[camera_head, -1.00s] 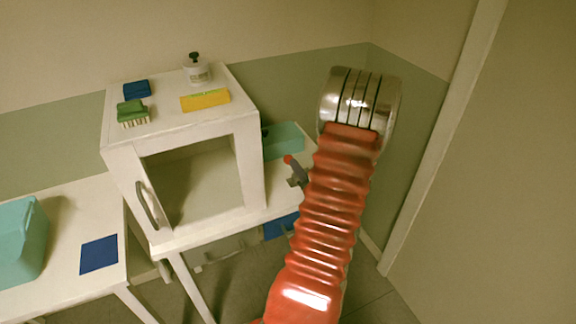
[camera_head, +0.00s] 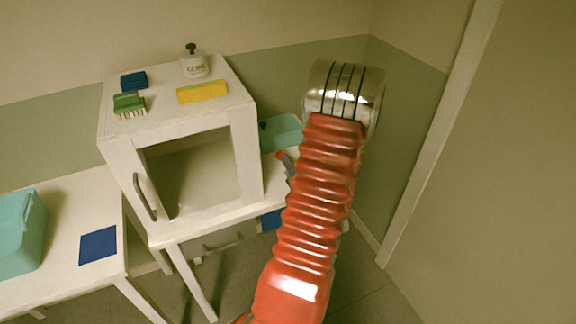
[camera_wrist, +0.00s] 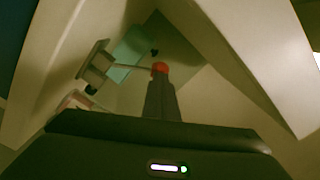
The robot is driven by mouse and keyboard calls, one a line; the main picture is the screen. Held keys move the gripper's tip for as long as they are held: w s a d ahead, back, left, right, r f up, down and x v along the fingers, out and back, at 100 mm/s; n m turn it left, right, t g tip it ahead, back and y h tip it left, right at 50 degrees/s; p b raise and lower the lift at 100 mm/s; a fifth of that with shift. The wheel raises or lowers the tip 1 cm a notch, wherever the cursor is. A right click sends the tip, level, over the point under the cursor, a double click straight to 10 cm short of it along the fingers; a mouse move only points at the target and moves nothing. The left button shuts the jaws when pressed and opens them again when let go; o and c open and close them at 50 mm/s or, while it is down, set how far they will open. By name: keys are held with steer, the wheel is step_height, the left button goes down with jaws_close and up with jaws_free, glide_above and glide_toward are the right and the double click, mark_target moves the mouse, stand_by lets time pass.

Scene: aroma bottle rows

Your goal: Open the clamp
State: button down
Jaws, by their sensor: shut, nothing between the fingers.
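The clamp (camera_head: 287,163) has a dark grey handle with a red tip. It stands by the right end of the white table, right of the cabinet, and is partly hidden by my red arm in the head view. In the wrist view the clamp's handle (camera_wrist: 161,98) rises in the middle with its red tip up; its lower part is hidden behind the dark front of my gripper (camera_wrist: 160,138). My gripper is shut and empty, close to the handle; I cannot tell if they touch. The head view does not show my fingers, which are behind my arm.
A white cabinet (camera_head: 111,155) stands left of the clamp, with a sponge (camera_head: 202,92), a brush (camera_head: 129,104), a blue block (camera_head: 134,81) and a bottle (camera_head: 194,66) on top. A teal bin (camera_head: 284,133) is behind the clamp. A wall is at the right.

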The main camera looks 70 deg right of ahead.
steer(key=shift+r, duration=0.1)
steer(key=s+d+r+v, duration=0.1)
steer(key=v, duration=1.2)
steer(key=shift+s+d+r, duration=0.2)
steer(key=shift+s+d, duration=0.1)
steer(key=shift+d, duration=0.05)
steer(key=shift+w, duration=0.1)
stand_by(0.3)
